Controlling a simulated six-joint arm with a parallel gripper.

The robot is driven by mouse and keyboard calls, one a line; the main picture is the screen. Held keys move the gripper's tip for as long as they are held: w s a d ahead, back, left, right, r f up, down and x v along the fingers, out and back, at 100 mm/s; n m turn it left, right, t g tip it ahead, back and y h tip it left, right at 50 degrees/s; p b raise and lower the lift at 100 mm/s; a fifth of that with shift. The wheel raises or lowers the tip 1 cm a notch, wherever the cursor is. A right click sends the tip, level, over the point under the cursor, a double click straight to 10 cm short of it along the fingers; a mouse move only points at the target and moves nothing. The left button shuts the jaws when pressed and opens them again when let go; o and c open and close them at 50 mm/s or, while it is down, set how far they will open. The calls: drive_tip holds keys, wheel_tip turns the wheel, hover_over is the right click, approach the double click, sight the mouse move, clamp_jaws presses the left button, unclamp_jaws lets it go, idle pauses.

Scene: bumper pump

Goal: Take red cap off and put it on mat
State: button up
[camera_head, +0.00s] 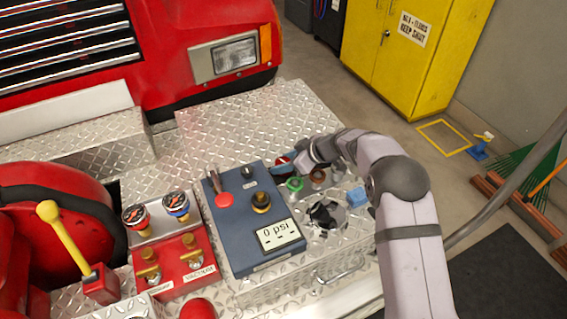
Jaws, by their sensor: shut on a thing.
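My gripper (288,164) reaches in from the right over the diamond-plate bumper, just right of the blue-grey pump panel. It is shut on the red cap (282,160), which shows as a small patch of red at its tips. The wrist and fingers hide most of the cap, so I cannot tell whether it still touches its fitting. A green-ringed fitting (295,184) and a brown one (318,176) stand close by in a row. A dark mat (512,285) lies on the floor at the lower right.
The bumper plate behind is clear.

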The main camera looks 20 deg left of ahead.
drive_tip(key=shift+f, duration=0.6)
idle(0.3)
drive_tip(key=o, duration=1.3)
drive_tip(key=shift+o, duration=0.4)
drive_tip(key=shift+f, duration=0.1)
drive_tip(key=shift+b+v, duration=0.9)
drive_tip(key=shift+v, duration=2.9)
drive_tip(key=shift+w, duration=0.2)
